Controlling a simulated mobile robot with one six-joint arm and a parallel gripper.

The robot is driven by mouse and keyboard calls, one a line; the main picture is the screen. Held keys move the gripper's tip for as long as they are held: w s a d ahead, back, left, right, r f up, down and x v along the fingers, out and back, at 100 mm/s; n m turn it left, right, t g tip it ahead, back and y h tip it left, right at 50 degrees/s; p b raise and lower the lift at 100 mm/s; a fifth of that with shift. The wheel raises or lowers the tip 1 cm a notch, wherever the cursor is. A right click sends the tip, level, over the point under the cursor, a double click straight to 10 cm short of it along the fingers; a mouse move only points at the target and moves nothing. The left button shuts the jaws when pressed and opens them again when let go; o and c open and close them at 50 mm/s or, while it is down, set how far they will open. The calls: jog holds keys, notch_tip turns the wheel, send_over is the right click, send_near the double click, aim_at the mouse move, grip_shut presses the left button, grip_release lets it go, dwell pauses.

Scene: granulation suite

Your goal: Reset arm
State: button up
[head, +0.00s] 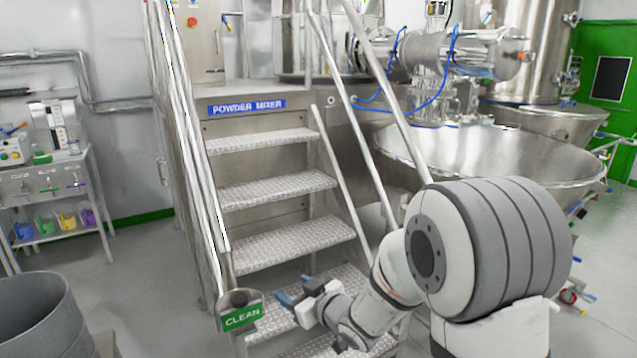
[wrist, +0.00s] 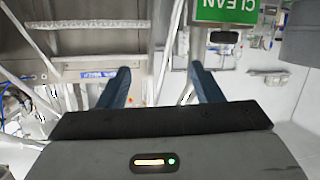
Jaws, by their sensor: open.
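My gripper (head: 297,294) is at the end of my arm, in front of the lower metal steps in the head view. In the wrist view my gripper (wrist: 160,82) shows two blue fingers standing apart, with nothing between them. The green CLEAN sign (head: 242,316) hangs at the foot of the left handrail, a little left of my gripper. The sign also shows upside down at the top of the wrist view (wrist: 226,11). I cannot tell the exact gap between the fingers and the sign.
Metal stairs (head: 280,187) with handrails rise to the powder mixer. A large steel bowl (head: 500,155) stands at right. A grey bin (head: 38,310) stands at lower left, and a shelf trolley (head: 50,190) is behind it. Open floor (head: 150,270) lies between the bin and stairs.

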jog(key=s+d+r+m+g+h+p, duration=0.1)
jog(key=s+d+r+m+h+p, duration=0.3)
jog(key=d, duration=0.4)
jog(key=s+d+r+m+g+h+p, duration=0.15)
jog(key=s+d+r+h, duration=0.3)
jog(key=d, duration=0.45)
jog(key=s+d+r+m+g+p, duration=0.2)
jog(key=s+r+g, duration=0.1)
jog(key=s, duration=0.6)
jog(key=s+d+r+m+g+h+p, duration=0.1)
jog(key=s+d+r+m+g+p, duration=0.1)
jog(key=s, duration=0.7)
jog(key=shift+r+g, duration=0.4)
jog(key=shift+g, duration=0.25)
jog(key=shift+s, duration=0.1)
